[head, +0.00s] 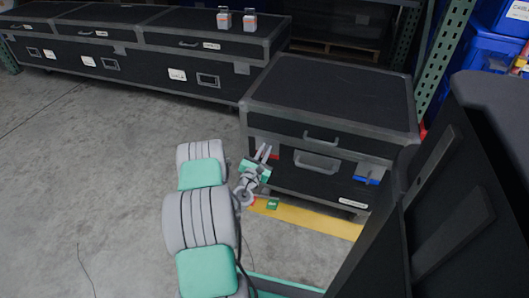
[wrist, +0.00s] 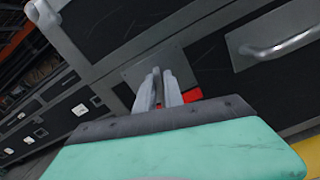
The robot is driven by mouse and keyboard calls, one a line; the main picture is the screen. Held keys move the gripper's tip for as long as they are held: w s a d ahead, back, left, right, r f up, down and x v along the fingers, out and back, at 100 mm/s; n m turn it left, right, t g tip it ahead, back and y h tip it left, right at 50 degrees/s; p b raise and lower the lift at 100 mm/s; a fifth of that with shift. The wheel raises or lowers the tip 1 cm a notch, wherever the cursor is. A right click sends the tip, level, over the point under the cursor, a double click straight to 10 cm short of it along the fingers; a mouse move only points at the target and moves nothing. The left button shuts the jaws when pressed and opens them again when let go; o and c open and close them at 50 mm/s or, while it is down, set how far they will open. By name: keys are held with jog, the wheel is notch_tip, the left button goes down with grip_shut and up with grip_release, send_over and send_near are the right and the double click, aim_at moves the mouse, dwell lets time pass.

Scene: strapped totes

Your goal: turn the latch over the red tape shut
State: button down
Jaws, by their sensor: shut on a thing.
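The black case (head: 330,100) with grey metal edges stands right of centre in the head view. Red tape (head: 275,155) shows on its front at the left, and in the wrist view red patches (wrist: 192,95) show beside and below my fingers. My gripper (head: 263,154) is at that left latch; in the wrist view its two grey fingers (wrist: 160,84) are close together, shut on the latch in front of a metal plate (wrist: 132,72). The latch is mostly hidden by the fingers, so its angle cannot be told.
Blue tape (head: 367,181) marks another latch spot at the case's right. A handle (head: 317,162) sits between them. Long black cases (head: 150,45) stand behind left, with two small bottles (head: 237,19) on top. A dark panel (head: 450,200) fills the right. Floor at left is clear.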

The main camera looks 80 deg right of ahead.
jog(key=m+b, duration=0.1)
jog(key=m, duration=0.2)
jog(key=shift+f+m, duration=0.15)
jog(key=shift+m, duration=0.25)
jog(key=m+b, duration=0.1)
jog(key=m, duration=0.2)
jog(key=shift+s+m+b, duration=0.1)
jog(key=shift+m+b, duration=0.2)
jog(key=m+b, duration=0.2)
jog(key=m, duration=0.2)
jog(key=shift+f, duration=0.15)
jog(key=shift+s+m+b, duration=0.1)
jog(key=shift+m+b, duration=0.5)
jog(key=shift+m, duration=1.1)
jog(key=c, duration=1.6)
grip_release()
jog(key=shift+o, duration=0.2)
jog(key=shift+a, duration=0.1)
jog(key=a+p, duration=0.1)
jog(key=a, duration=0.6)
jog(key=shift+w+a, duration=0.3)
jog(key=shift+w, duration=0.1)
